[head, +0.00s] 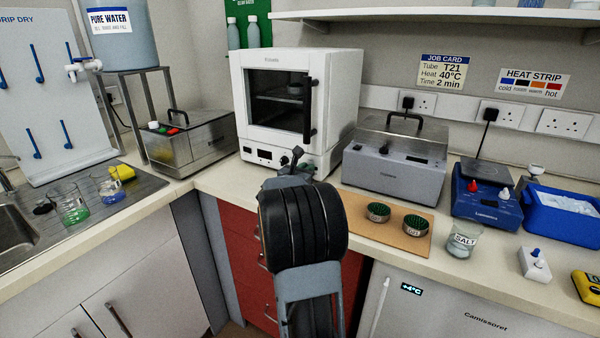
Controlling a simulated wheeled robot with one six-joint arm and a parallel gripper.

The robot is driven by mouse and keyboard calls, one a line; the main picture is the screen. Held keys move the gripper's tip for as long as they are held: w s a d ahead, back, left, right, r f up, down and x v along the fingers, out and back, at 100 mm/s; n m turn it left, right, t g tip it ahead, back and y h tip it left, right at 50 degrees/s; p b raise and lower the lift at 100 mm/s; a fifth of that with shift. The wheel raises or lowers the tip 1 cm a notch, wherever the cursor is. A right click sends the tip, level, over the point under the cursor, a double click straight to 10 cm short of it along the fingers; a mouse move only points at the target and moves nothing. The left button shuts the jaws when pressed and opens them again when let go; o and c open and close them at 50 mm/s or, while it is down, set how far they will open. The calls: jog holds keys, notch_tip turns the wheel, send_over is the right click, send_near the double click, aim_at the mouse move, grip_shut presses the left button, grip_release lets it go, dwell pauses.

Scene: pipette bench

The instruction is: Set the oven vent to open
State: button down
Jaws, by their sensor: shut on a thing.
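The white oven (345,70) stands at the back middle of the bench. Its dark glass door (275,100) is shut, with a black upright handle on the right. My gripper (298,160) reaches up to the lower right of the oven's front panel. It is shut on a small dark control there, which looks like the oven vent's. My gripper and wrist hide most of that control, so its setting cannot be read. A small dark display and a knob show on the panel to the left of my gripper.
A steel bath (395,165) stands close on the oven's right and another lidded steel box (190,145) on its left. Glass beakers are by the sink.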

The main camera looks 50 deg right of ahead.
jog(key=shift+s+d, duration=0.25)
jog(key=shift+s, duration=0.55)
jog(key=c, duration=1.1)
grip_release()
jog(key=shift+s, duration=0.15)
jog(key=shift+a, duration=0.55)
jog(key=v, duration=1.2)
jog(key=shift+s+a, duration=0.15)
jog(key=shift+a, duration=0.25)
